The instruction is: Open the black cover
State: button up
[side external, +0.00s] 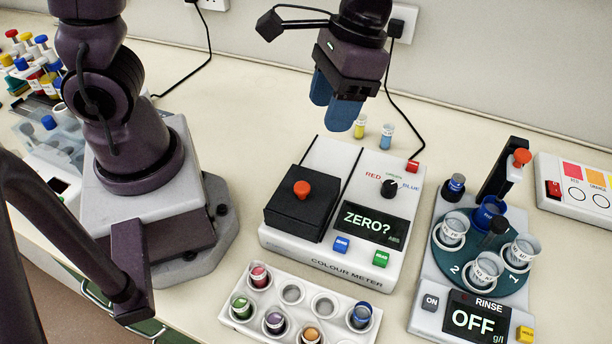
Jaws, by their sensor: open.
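The black cover (314,222) is a dark box lid with an orange-red knob (302,189) on top. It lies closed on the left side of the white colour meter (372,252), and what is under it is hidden. The meter's display reads "ZERO?". My gripper (334,102) hangs above and behind the meter, higher than the cover and a little to its right. Its blue fingers point down, open and empty, clear of the knob.
A white rack (258,319) with several coloured vials stands in front of the meter. A rinse unit (431,300) with cups stands at right. Two small vials (387,137) stand behind the meter. A dark cable runs behind it to a wall socket.

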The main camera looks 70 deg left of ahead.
aim_at(303, 186)
jog(key=shift+n+g, duration=0.5)
jog(key=shift+g, duration=0.1)
jog(key=x, duration=0.8)
jog(key=d+x, duration=0.1)
jog(key=x, duration=0.4)
jog(key=shift+w+d+f, duration=0.1)
jog(key=shift+w, duration=0.25)
jog(key=shift+c, duration=0.5)
